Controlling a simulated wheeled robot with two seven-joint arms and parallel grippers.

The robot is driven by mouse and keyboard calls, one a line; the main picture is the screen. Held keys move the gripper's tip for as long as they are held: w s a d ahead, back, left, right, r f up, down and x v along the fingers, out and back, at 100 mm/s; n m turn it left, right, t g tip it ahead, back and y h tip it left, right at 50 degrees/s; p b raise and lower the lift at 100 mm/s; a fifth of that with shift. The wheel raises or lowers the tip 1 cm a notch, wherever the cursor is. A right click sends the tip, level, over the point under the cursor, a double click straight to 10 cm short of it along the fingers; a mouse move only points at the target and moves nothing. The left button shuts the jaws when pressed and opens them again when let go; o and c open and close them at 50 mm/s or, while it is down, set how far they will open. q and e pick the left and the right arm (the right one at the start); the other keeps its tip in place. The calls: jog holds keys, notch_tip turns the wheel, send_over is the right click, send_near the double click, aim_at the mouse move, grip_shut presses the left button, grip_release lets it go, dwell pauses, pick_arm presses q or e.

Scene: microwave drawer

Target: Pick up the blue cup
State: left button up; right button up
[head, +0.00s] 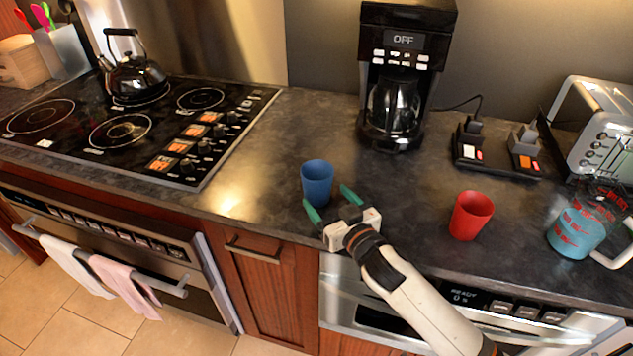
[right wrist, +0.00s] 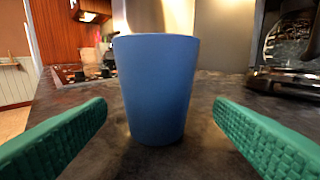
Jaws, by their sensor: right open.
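The blue cup (head: 317,183) stands upright on the dark countertop (head: 270,150), near its front edge. My right gripper (head: 331,202) is open just in front of the cup, with its green fingers pointing toward it. In the right wrist view the blue cup (right wrist: 158,88) stands centred ahead, between the lines of the two green fingers (right wrist: 160,130), with a gap on each side. No contact with the cup shows. My left gripper is not in view.
A red cup (head: 471,215) and a measuring jug with blue contents (head: 577,232) stand to the right. A coffee maker (head: 402,75) is behind, with a power strip (head: 497,150) and a toaster (head: 600,125) at right. A kettle (head: 135,78) sits on the stove (head: 120,130). Counter around the blue cup is clear.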

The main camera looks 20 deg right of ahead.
jog(key=shift+w+a, duration=0.15)
jog(key=shift+w, duration=0.45)
jog(key=shift+w+f, duration=0.1)
jog(key=shift+w, duration=0.2)
jog(key=x, duration=0.2)
jog(key=p+x, duration=0.1)
jog(key=x, duration=0.1)
jog(key=shift+w+a+r, duration=0.1)
jog(key=shift+a+r, duration=0.1)
jog(key=shift+a, duration=0.05)
jog(key=shift+w+f, duration=0.15)
jog(key=shift+w, duration=0.3)
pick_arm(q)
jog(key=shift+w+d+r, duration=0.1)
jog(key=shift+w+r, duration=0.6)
pick_arm(e)
jog(key=shift+s, duration=0.1)
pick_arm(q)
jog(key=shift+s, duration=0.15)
pick_arm(e)
jog(key=c, duration=1.1)
